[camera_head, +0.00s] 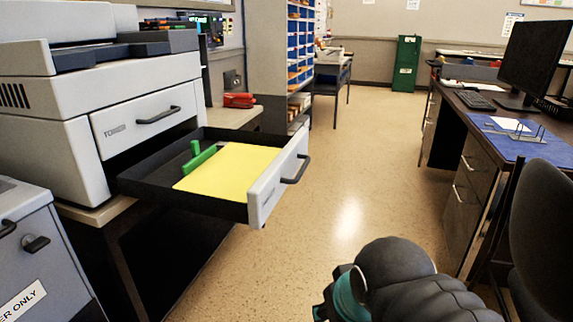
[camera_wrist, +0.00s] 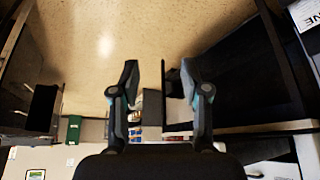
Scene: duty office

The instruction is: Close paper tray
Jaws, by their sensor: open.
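The paper tray (camera_head: 225,138) is a black drawer pulled far out of the large grey-white printer (camera_head: 60,110) at the left of the head view. Its pale front panel (camera_head: 262,200) has a dark bar handle (camera_head: 297,168). Yellow paper (camera_head: 230,170) with a green guide (camera_head: 198,158) lies inside. My gripper (camera_wrist: 159,75) is open in the wrist view, its two dark fingers apart, with nothing held between them. In the head view only my dark arm shows at the bottom, right of the tray and apart from it; the fingers cannot be made out there.
A closed upper drawer (camera_head: 150,118) sits above the open tray. A grey cabinet (camera_head: 40,255) stands at the lower left. A desk with a monitor (camera_head: 525,62) and a dark chair (camera_head: 543,220) are at the right. The floor (camera_head: 350,185) between tray and desk is clear.

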